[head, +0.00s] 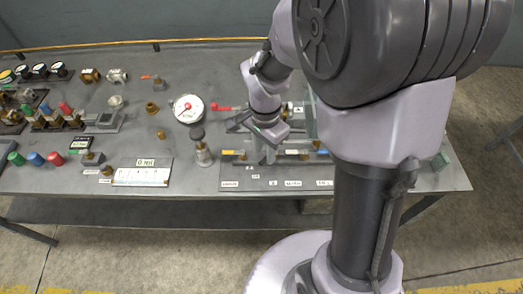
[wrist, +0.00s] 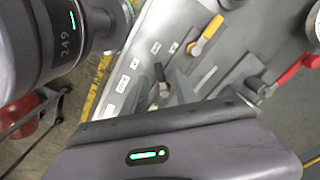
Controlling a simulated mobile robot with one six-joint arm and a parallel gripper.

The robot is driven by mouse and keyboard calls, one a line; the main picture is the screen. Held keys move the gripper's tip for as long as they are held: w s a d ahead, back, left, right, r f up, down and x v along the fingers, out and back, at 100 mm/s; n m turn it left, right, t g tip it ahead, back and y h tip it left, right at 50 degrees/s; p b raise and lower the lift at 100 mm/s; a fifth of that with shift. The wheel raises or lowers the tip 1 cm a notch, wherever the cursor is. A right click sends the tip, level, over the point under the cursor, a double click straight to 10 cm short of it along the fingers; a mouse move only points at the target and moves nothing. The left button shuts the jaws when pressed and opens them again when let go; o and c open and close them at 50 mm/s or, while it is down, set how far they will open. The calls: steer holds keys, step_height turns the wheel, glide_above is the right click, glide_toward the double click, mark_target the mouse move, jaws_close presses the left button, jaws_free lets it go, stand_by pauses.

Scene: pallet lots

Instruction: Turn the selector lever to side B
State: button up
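My gripper (head: 266,154) points down over the labelled valve panel (head: 232,184) on the right part of the bench. Its grey fingers also show in the wrist view (wrist: 168,90), close around or beside a small dark upright piece (wrist: 158,72). I cannot tell whether that piece is the selector lever or whether the fingers touch it. A red-handled lever (head: 222,108) is behind and left. A plate marked A (head: 298,110) stands behind the gripper; my arm hides much of the panel.
A round white gauge (head: 187,108) and a dark-knobbed fitting (head: 200,146) stand left of the gripper. A white display plate (head: 142,172) sits near the front edge. Several valves and coloured knobs fill the left of the bench. A brass rail (head: 100,44) runs along the back.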

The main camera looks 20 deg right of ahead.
step_height(320, 180, down, 2)
steer(key=shift+f, duration=0.15)
jaws_close()
steer(key=shift+s, duration=0.1)
steer(key=n, duration=0.2)
steer(key=s+d+n, duration=0.1)
steer(key=n, duration=0.1)
steer(key=shift+p, duration=0.4)
steer(key=shift+s+d+n+p, duration=0.15)
steer(key=shift+d+n+p, duration=0.05)
steer(key=shift+n, duration=0.6)
steer(key=shift+s+d+n+p, duration=0.1)
steer(key=shift+d+n+p, duration=0.15)
steer(key=shift+n, duration=0.55)
steer(key=shift+s+d+n+p, duration=0.15)
steer(key=shift+n+p, duration=0.05)
steer(key=shift+n, duration=0.6)
